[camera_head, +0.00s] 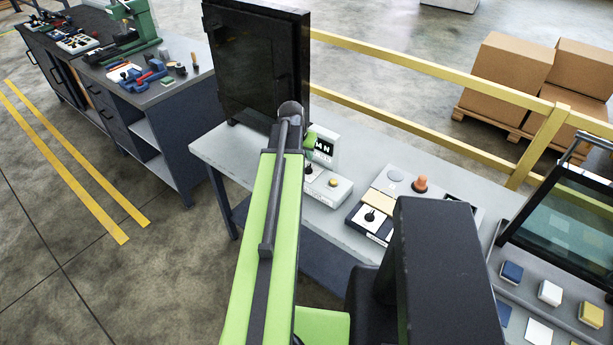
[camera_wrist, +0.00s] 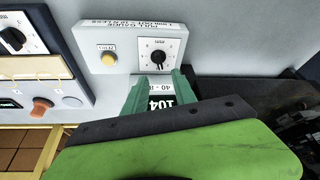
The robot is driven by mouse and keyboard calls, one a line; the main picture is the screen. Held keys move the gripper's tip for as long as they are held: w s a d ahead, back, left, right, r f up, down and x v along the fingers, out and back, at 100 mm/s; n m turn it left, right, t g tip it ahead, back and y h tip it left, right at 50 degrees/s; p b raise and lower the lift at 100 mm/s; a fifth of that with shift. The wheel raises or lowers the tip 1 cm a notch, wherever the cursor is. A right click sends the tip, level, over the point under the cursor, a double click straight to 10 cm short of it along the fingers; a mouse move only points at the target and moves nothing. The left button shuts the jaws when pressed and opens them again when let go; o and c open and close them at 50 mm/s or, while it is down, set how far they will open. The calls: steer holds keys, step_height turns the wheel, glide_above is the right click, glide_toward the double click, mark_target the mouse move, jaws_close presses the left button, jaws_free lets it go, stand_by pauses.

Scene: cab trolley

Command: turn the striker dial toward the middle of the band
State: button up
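The likely striker dial, a black knob on a white square face with tick marks, sits on a pale box beside a yellow button; in the wrist view the dial (camera_wrist: 158,60) lies just beyond my fingertips. The head view shows the pale box (camera_head: 338,192) low on the bench, its knob partly behind my arm. A black display (camera_head: 323,149) stands behind it; in the wrist view the display (camera_wrist: 160,103) reads 104, with a partly covered line starting 40. My gripper (camera_wrist: 159,78) is open, its green fingers apart with nothing held, not touching the knob.
A dark cabinet (camera_head: 255,70) stands left of the display. A second dial panel (camera_head: 371,218) and an orange knob (camera_head: 420,184) sit to the right on the grey bench (camera_head: 225,150). A yellow rail (camera_head: 440,72) runs behind.

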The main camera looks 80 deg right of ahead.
mark_target(308, 166)
steer(key=b+x, duration=0.7)
steer(key=x, duration=0.3)
steer(key=shift+f+b, duration=0.1)
steer(key=shift+b, duration=0.3)
jaws_close()
